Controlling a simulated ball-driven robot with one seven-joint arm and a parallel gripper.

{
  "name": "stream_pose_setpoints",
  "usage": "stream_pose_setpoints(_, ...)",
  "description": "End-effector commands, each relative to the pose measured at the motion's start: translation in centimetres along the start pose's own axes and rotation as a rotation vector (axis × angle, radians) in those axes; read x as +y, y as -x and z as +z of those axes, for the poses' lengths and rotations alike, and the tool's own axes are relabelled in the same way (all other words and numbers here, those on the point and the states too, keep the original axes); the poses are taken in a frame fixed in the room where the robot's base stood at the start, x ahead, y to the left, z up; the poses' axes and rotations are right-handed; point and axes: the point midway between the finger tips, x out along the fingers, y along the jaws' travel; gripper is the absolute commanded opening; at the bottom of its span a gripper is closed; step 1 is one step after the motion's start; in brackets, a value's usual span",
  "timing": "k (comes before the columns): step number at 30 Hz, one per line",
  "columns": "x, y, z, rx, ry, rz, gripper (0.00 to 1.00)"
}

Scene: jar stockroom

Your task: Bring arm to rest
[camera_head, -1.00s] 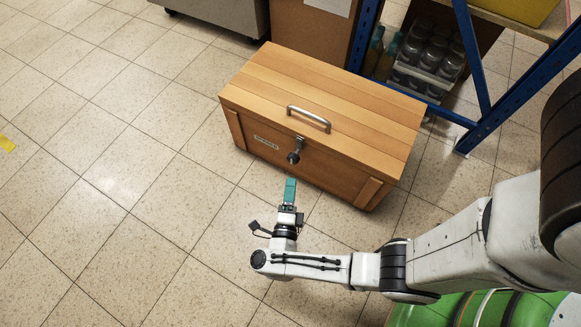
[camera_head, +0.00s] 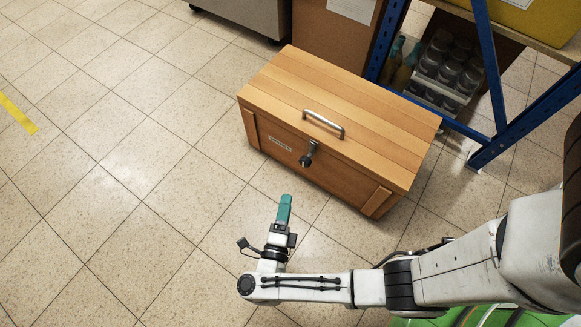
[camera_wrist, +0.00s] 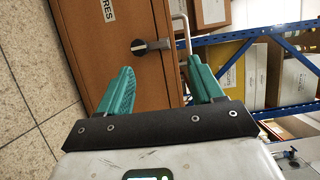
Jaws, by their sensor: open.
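My gripper (camera_head: 284,209) is in front of the wooden chest, apart from it, with bare floor between them in the head view. In the wrist view its teal fingers (camera_wrist: 160,92) are spread apart with nothing between them. The wooden chest (camera_head: 345,95) stands on the floor with its lid down. It has a metal handle (camera_head: 323,123) on the lid and a dark latch knob (camera_head: 308,155) on the front. The latch also shows in the wrist view (camera_wrist: 150,46), beyond the fingers. My arm reaches in from the lower right.
A blue metal rack (camera_head: 490,70) with a crate of jars (camera_head: 446,72) stands behind and right of the chest. A brown cabinet (camera_head: 330,35) and a grey cabinet (camera_head: 250,12) stand at the back. The tiled floor to the left is clear, with yellow tape (camera_head: 17,113).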

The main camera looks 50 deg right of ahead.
Motion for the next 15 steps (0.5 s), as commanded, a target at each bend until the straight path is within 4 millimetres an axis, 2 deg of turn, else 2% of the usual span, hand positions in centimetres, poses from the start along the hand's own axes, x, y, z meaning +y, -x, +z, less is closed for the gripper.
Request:
stream_pose_setpoints(7, -1.5, 1.9, 0.8, 0.000, 0.000, 0.001, 0.66)
stream_pose_setpoints(15, -1.8, 2.4, 1.0, 0.001, 0.001, 0.001, 0.66)
